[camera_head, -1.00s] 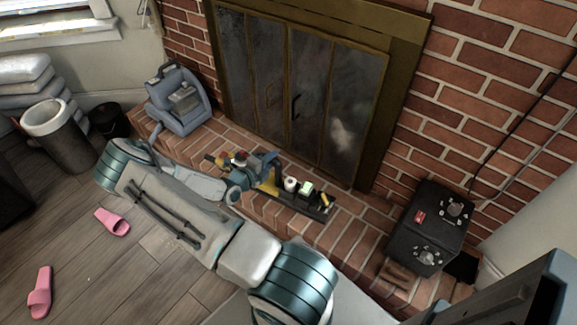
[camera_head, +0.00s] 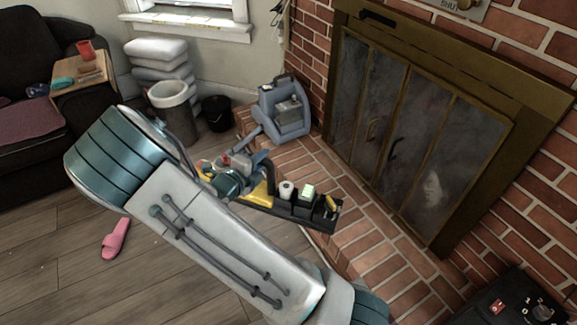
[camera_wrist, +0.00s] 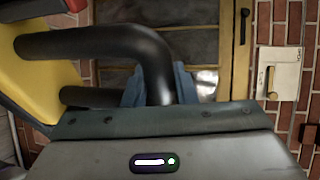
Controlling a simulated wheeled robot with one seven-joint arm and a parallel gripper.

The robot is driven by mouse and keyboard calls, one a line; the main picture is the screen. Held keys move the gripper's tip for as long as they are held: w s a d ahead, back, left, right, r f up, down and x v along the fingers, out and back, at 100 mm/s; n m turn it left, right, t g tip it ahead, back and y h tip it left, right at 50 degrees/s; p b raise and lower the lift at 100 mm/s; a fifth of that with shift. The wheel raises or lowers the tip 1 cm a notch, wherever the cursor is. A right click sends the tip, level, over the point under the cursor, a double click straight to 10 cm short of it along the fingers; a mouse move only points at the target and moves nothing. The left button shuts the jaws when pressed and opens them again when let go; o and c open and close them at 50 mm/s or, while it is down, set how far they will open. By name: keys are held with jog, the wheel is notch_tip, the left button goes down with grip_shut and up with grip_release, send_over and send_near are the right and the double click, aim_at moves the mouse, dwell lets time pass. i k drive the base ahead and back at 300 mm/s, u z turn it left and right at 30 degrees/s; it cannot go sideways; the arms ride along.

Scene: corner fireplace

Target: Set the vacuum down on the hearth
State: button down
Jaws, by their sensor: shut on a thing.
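My gripper (camera_head: 238,181) is shut on a yellow-and-black vacuum (camera_head: 262,192) with a red part and a black curved handle. Its long black tray-like end (camera_head: 318,208) carries a white roll, a pale green block and a small yellow item. In the head view it overlaps the front edge of the brick hearth (camera_head: 345,238); I cannot tell how high it is above it.
A blue-grey machine (camera_head: 280,112) stands at the far left of the hearth, beside the fireplace doors (camera_head: 415,130). A black box (camera_head: 505,305) is at the lower right. A bin (camera_head: 172,108), black bucket (camera_head: 216,114) and pink slipper (camera_head: 116,240) are on the left.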

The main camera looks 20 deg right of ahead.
aim_at(362, 228)
jog(key=z, duration=0.75)
jog(key=k, duration=0.55)
jog(key=u, duration=0.75)
